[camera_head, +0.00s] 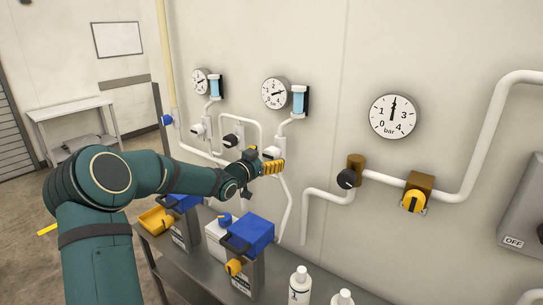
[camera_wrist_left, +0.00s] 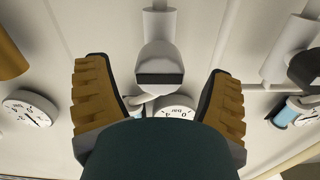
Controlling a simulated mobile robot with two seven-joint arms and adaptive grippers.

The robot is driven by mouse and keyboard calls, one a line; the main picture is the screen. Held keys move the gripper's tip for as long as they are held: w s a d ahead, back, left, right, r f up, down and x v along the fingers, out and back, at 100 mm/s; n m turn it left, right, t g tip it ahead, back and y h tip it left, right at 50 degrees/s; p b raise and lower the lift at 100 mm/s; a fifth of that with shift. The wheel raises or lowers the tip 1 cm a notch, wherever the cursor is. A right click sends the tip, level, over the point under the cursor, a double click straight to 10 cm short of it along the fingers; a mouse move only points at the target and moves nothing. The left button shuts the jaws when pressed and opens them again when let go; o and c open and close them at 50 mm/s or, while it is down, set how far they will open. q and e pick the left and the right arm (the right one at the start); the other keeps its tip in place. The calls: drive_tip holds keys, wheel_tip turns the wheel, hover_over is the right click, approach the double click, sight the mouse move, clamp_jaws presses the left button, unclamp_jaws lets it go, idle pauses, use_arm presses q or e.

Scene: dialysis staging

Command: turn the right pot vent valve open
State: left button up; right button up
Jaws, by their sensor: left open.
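My left gripper (camera_head: 272,165) reaches to the wall pipes below the middle gauge. In the left wrist view its two yellow ribbed fingers (camera_wrist_left: 158,75) stand wide apart. A pale grey valve with a dark end bar (camera_wrist_left: 160,66) shows between them, with visible gaps on both sides, and I see no contact. In the head view this pale valve (camera_head: 271,153) on the right pot line is partly hidden by the gripper. I cannot tell its exact setting. The right blue-lidded pot (camera_head: 250,233) stands on the bench below. My right gripper is not in view.
A black-handled valve (camera_head: 231,141) sits left of my gripper. To the right are a brown-bodied valve with black knob (camera_head: 347,178), a yellow-knobbed valve (camera_head: 415,200) and a large bar gauge (camera_head: 393,116). White bottles (camera_head: 299,285) stand on the grey bench (camera_head: 205,275).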

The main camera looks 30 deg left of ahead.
use_arm(q)
drive_tip(key=shift+w+d, duration=0.15)
drive_tip(key=shift+w, duration=1.1)
drive_tip(key=c, duration=1.2)
